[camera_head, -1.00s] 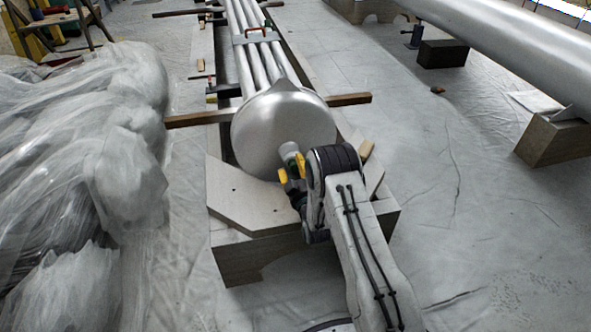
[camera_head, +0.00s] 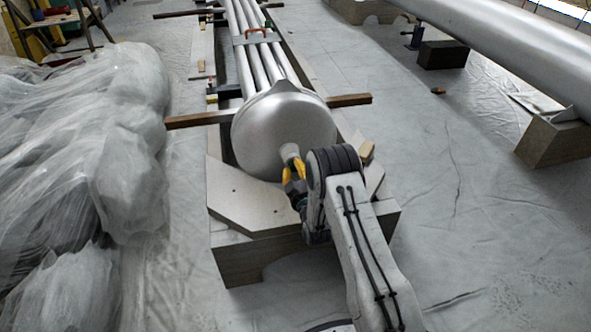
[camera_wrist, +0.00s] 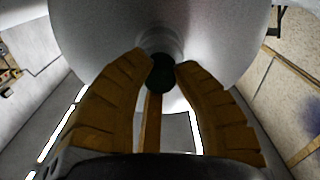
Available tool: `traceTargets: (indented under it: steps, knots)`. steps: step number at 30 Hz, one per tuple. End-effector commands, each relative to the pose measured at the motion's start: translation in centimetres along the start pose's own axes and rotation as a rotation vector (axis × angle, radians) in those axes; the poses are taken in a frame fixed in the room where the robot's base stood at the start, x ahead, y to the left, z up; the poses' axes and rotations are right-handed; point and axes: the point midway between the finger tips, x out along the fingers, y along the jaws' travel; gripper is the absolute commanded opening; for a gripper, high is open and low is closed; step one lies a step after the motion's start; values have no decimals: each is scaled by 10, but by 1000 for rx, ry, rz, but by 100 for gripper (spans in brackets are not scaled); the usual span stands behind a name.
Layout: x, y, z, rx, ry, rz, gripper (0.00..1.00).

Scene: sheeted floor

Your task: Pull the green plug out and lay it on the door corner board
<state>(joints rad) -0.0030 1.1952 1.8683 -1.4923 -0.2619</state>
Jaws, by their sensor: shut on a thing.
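The green plug (camera_wrist: 160,74) shows dark in the wrist view, at the mouth of a short neck (camera_wrist: 160,42) on the silver round door. In the head view the neck (camera_head: 289,150) sticks out of the door (camera_head: 270,125). My gripper (camera_head: 294,167) is at the neck, with its yellow fingers closed together. In the wrist view my gripper (camera_wrist: 160,68) has its fingertips on both sides of the plug, shut on it. The plug is mostly hidden in the head view. The door corner board (camera_head: 250,205) is a pale, angled board below the door, with its top bare.
A wooden bar (camera_head: 350,100) sticks out to the right of the door, and a small wood block (camera_head: 367,150) lies right of my arm. Crumpled clear sheeting (camera_head: 80,150) fills the left. A big silver tube (camera_head: 500,45) lies at the right on blocks.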

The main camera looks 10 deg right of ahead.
Motion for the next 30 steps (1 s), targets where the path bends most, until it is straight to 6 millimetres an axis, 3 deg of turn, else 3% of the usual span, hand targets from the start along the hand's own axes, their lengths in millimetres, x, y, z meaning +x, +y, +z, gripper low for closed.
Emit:
traceTargets:
  steps: [30]
  knots:
    - [-20,0,0,0,0,0,0]
